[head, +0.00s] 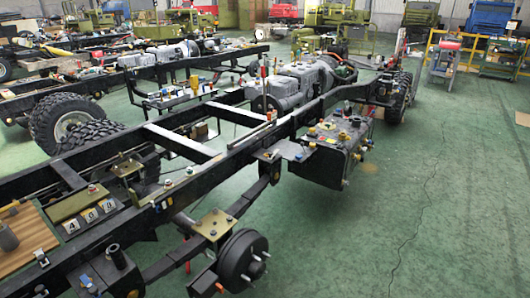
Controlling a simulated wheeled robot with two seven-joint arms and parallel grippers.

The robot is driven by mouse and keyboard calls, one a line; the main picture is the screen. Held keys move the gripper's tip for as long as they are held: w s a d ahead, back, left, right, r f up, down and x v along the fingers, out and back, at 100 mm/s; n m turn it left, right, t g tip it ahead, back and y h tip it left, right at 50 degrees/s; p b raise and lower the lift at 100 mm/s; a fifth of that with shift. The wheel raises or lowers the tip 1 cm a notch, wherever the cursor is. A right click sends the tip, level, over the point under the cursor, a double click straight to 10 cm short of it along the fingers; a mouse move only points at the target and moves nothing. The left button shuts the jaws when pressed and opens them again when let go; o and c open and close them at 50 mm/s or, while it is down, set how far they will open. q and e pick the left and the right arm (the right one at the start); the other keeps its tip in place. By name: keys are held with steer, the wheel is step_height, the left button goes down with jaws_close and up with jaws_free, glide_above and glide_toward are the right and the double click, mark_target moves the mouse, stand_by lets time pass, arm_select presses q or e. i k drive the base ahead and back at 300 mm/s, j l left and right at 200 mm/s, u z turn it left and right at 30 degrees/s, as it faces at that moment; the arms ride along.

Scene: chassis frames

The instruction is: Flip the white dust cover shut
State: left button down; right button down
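I cannot pick out the white dust cover for certain in the head view, nor tell whether it is open or shut. Small white parts show on fittings along the near black chassis frame (205,178): a white piece (41,258) at the lower left and a pale cap (92,188) above the number tags. Two flat white crossmembers (183,139) span the frame rails. Neither of my grippers is in view.
A black tank (325,165) with coloured caps hangs on the frame's right side. A brake hub (242,259) sticks out at the bottom. A wooden board (22,238) lies at lower left. Large tyres (72,122) stand beyond. The green floor (440,200) at right is clear.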

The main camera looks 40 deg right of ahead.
mark_target(271, 155)
steer(key=i+l, duration=1)
steer(key=i, duration=0.15)
steer(key=z, duration=2.1)
